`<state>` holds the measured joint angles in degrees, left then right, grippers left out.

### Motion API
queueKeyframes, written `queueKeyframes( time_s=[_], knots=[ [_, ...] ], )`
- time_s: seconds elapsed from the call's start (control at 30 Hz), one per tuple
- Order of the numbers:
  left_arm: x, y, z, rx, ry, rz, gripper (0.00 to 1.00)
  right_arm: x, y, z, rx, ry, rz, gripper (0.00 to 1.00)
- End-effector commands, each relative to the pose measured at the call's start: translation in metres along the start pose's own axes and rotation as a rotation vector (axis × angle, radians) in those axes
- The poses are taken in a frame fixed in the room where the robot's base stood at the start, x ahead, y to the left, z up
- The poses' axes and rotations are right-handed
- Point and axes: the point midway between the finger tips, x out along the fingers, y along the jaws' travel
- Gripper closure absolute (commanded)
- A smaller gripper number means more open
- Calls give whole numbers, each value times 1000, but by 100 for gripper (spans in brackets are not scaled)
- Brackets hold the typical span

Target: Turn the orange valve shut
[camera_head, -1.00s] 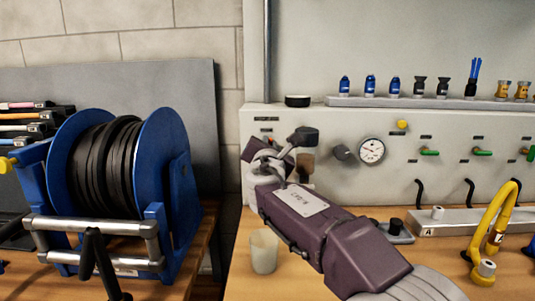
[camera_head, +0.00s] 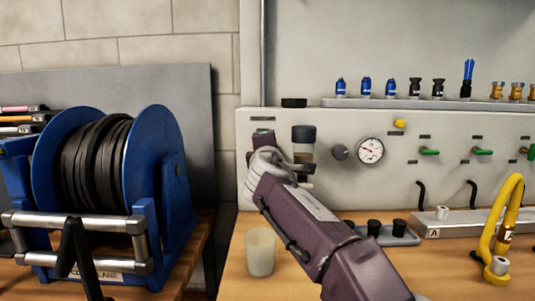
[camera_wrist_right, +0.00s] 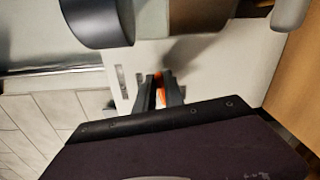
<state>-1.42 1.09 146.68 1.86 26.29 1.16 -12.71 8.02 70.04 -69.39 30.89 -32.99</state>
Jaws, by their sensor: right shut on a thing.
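The orange valve (camera_wrist_right: 159,95) shows in the right wrist view as a small orange piece between two dark fingers, against the pale panel. My right gripper (camera_wrist_right: 160,82) is shut on it. The fingers cover most of the valve, so its turn angle cannot be told. In the head view my right arm (camera_head: 318,232) reaches up to the left end of the panel, and its wrist hides the valve and the fingertips. My left gripper is not in view.
A dark-capped cylinder (camera_head: 303,135) stands close beside my right wrist. The panel also has a gauge (camera_head: 370,150), a grey knob (camera_head: 340,152) and green-handled valves (camera_head: 429,152). A pale cup (camera_head: 260,252) stands below my arm. A blue hose reel (camera_head: 160,170) is at left.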

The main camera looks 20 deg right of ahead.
Motion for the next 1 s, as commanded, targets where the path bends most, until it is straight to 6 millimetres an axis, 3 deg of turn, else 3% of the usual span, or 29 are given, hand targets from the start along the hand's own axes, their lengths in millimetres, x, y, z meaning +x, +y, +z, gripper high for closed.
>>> queueKeyframes(
  time_s=[0.4, 0.93, 0.97, 1.0],
  knots=[
    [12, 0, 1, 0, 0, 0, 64, 0, -4, -1, 160, 0, -3, 100],
    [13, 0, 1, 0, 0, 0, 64, 0, -4, -1, 178, -1, -4, 100],
    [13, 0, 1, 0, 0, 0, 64, 0, -4, -1, 178, -1, -4, 81],
    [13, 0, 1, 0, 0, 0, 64, 0, -4, -1, 177, -1, -4, 70]
  ],
)
